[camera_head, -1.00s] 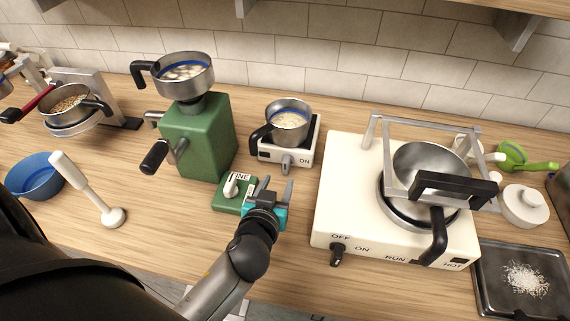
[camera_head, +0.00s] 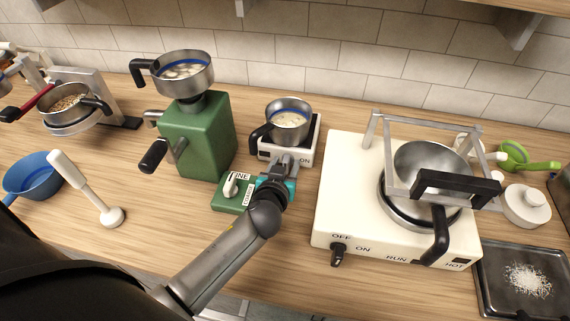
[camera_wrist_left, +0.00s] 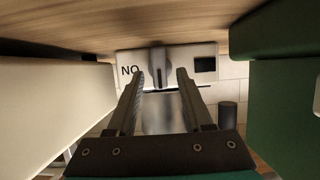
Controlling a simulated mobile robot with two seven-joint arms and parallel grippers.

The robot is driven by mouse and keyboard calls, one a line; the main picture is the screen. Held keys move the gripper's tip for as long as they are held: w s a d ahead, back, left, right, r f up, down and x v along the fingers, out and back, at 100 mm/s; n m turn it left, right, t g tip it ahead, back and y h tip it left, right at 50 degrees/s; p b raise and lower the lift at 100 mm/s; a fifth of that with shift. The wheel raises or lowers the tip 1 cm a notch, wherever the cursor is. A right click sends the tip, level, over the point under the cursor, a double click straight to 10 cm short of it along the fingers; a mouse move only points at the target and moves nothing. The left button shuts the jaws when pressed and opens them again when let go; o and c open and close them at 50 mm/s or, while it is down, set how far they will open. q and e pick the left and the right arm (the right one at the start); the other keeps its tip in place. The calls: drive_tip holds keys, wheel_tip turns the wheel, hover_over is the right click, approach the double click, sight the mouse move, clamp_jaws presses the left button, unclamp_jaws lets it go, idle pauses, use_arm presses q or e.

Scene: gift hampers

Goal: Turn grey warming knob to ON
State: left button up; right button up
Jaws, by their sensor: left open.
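The small white warmer (camera_head: 304,152) stands at the back middle of the counter, marked ON at its front right. In the left wrist view, its grey warming knob (camera_wrist_left: 160,68) sits on the white front panel, beside the ON marking and apart from a dark square. My open left gripper (camera_head: 284,160) is at the front of this warmer; in the head view its fingers largely hide the knob. In the left wrist view the two fingertips (camera_wrist_left: 160,80) lie either side of the knob. I cannot tell whether they touch it.
A pot (camera_head: 289,122) stands on the warmer. A green grinder (camera_head: 198,140) and a green block with a white knob (camera_head: 231,186) are to the left. A white stove (camera_head: 340,185) with a pan and metal frame is close on the right. Bare counter lies in front.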

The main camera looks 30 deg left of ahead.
use_arm(q)
clamp_jaws()
idle(0.3)
drive_tip(key=shift+d+f+m+y+b, duration=0.15)
drive_tip(key=shift+d+m+y+b, duration=0.2)
drive_tip(key=shift+m+y, duration=0.4)
drive_tip(key=shift+d+m+y+b, duration=0.1)
drive_tip(key=shift+m+y+b, duration=0.45)
drive_tip(key=shift+m+b, duration=0.4)
drive_tip(key=shift+m, duration=0.3)
unclamp_jaws()
drive_tip(key=shift+w, duration=0.1)
